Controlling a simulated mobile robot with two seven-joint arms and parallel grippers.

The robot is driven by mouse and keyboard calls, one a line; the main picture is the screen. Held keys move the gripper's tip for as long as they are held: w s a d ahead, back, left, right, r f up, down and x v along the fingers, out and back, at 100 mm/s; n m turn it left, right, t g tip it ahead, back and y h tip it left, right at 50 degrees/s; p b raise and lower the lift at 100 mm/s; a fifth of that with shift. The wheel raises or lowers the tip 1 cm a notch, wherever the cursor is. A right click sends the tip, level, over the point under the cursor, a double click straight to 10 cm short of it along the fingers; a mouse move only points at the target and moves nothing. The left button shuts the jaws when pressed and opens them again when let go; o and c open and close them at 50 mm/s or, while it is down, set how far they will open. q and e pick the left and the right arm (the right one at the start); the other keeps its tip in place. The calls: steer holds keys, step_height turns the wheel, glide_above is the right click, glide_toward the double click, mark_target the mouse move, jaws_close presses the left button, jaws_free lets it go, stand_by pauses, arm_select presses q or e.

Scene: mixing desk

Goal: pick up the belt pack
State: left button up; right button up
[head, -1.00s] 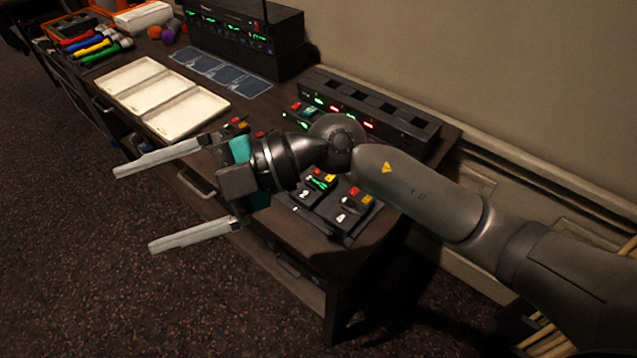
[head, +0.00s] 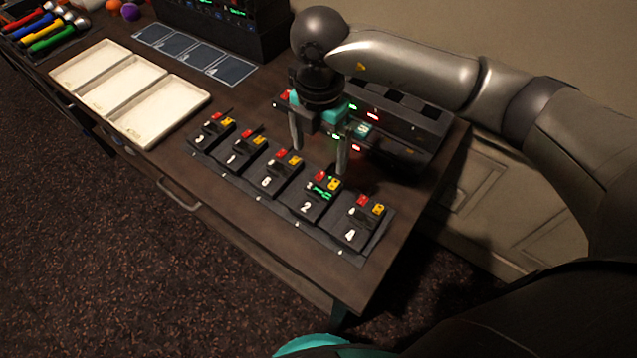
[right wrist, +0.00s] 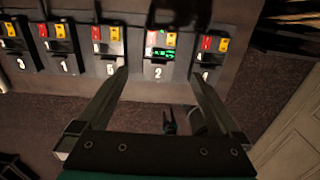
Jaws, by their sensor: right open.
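Several black belt packs with red and yellow tops stand in a row on a dark strip near the desk's front edge. Belt pack 2 (head: 311,201) has a lit green display and also shows in the right wrist view (right wrist: 157,71). My right gripper (head: 320,160) is open and empty, pointing down behind belt pack 2. In the right wrist view its fingertips (right wrist: 159,76) lie either side of pack 2; contact cannot be told.
A black rack (head: 412,121) with red and green lights stands behind the right gripper. White trays (head: 128,92), blue cards (head: 193,55) and a dark equipment case (head: 262,38) lie further left. Bare desk top (head: 240,113) shows between trays and rack.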

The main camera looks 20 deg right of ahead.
steer(key=f, duration=0.4)
steer(key=shift+s, duration=0.2)
steer(key=b, duration=0.1)
glide_above(321, 188)
steer(key=f, duration=0.4)
steer(key=shift+s+a+f, duration=0.15)
steer(key=shift+s, duration=0.1)
steer(key=f, duration=0.2)
steer(key=f+b, duration=0.1)
steer(key=shift+w+f, duration=0.2)
steer(key=shift+f, duration=0.2)
arm_select(q)
steer(key=shift+s+f, duration=0.25)
steer(key=shift+f, duration=0.75)
arm_select(e)
steer(key=shift+c, duration=0.2)
arm_select(q)
steer(key=shift+s, duration=0.1)
arm_select(e)
steer(key=c, duration=1.3)
steer(key=shift+o, duration=0.2)
